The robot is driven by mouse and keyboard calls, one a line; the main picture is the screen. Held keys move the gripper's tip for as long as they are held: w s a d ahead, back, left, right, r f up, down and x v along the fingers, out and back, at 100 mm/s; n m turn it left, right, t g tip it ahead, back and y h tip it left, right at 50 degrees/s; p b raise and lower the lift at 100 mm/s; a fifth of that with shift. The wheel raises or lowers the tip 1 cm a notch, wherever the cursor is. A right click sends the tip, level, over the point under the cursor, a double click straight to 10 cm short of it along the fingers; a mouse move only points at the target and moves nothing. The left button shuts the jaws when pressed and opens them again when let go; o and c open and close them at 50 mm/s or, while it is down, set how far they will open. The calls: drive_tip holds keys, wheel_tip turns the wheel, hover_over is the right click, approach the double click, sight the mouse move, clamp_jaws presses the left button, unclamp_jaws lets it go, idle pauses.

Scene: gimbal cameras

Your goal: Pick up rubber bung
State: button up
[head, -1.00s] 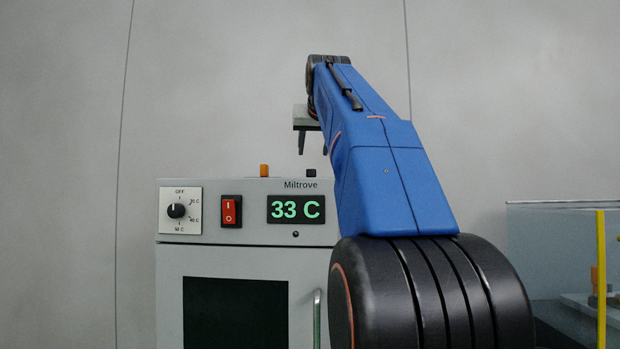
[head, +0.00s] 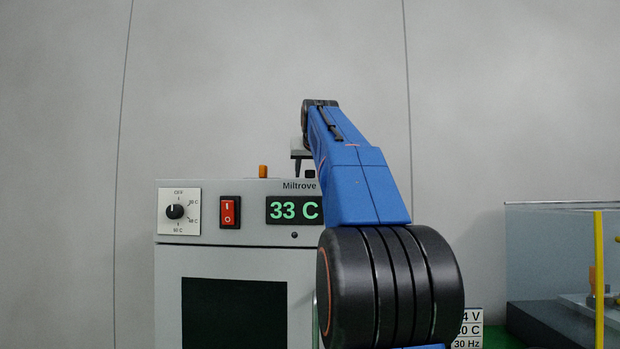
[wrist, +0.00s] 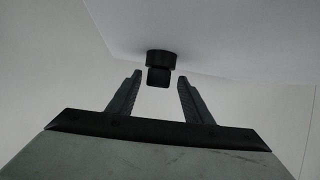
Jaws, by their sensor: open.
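The rubber bung, a small black stepped piece, stands on top of the grey Miltrove cabinet. In the head view the bung (head: 310,174) is a dark shape at the top edge, partly mixed with my fingers. In the wrist view the bung (wrist: 161,59) lies just ahead of the fingertips, roughly centred between them. My gripper (wrist: 159,77) is open and empty, with one finger on each side of the bung's line. In the head view my gripper (head: 304,167) points down close above the cabinet top.
The cabinet (head: 245,262) has a dial, a red switch and a 33 C display. An orange piece (head: 263,171) stands on its top to the left. A clear-walled enclosure (head: 550,250) with a yellow post (head: 599,280) is at the right.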

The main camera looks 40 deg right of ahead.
sight(309, 176)
drive_tip(key=x, duration=0.4)
drive_tip(key=shift+d, duration=0.2)
drive_tip(key=c, duration=1.1)
drive_tip(key=shift+r, duration=0.1)
drive_tip(key=shift+r, duration=4.85)
